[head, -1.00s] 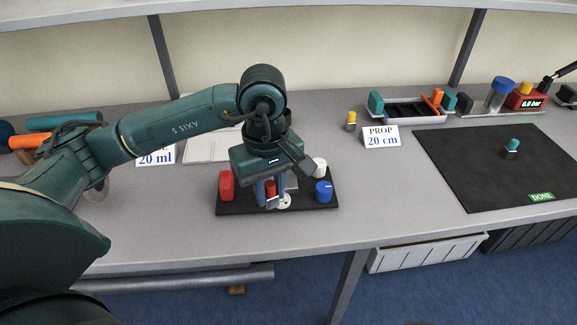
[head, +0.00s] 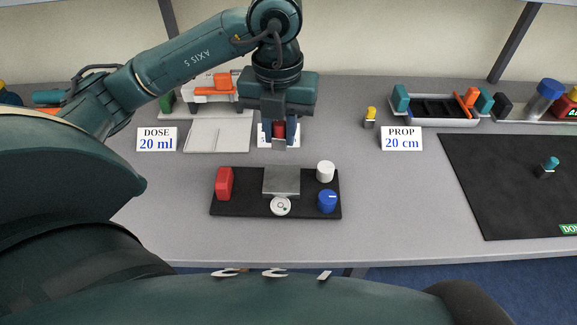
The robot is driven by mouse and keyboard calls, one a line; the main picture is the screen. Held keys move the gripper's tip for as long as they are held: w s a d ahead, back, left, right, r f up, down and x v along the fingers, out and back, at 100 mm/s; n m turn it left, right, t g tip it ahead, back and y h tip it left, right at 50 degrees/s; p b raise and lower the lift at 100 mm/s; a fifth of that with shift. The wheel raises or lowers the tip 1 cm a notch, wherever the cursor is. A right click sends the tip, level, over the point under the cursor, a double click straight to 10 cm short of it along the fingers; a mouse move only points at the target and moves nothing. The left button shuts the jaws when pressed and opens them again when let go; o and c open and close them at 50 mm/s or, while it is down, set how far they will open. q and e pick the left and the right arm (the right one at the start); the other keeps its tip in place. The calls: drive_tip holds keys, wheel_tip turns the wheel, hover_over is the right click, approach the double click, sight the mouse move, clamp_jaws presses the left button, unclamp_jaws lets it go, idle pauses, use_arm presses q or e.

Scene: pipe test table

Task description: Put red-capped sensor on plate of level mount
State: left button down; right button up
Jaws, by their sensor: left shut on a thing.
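My left gripper (head: 279,140) points down behind the level mount, its fingers shut on the red-capped sensor (head: 279,130). Only the sensor's red part shows clearly between the fingers; its lower end is hard to make out. The level mount (head: 238,209) is a black base in the middle of the table. It carries a bare grey metal plate (head: 281,181), a round white dial or level (head: 281,206) in front of it, a red block (head: 224,183) at left, and a white knob (head: 325,171) and a blue knob (head: 327,201) at right. My right gripper is out of view.
A white card, mostly hidden, stands behind the gripper. A DOSE 20 ml card (head: 157,139) and pale flat tray (head: 217,136) are to the left. A yellow-topped sensor (head: 370,117), PROP 20 cm card (head: 402,138) and black mat (head: 515,205) are to the right.

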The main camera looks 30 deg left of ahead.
use_arm(q)
drive_tip(key=shift+w+r+n, duration=0.1)
drive_tip(key=shift+r+n, duration=0.05)
drive_tip(key=shift+n, duration=0.35)
drive_tip(key=shift+w+a+n, duration=0.1)
drive_tip(key=shift+n, duration=0.2)
hover_over(281, 178)
wheel_tip(281, 178, down, 6)
drive_tip(key=shift+f, duration=0.1)
wheel_tip(281, 178, down, 4)
drive_tip(key=shift+r, duration=0.15)
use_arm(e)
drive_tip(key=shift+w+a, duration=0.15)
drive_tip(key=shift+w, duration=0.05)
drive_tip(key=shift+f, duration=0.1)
use_arm(q)
drive_tip(key=shift+f+b, duration=0.25)
drive_tip(key=shift+b, duration=0.15)
drive_tip(key=c, duration=1.2)
unclamp_jaws()
drive_tip(key=shift+r, duration=0.1)
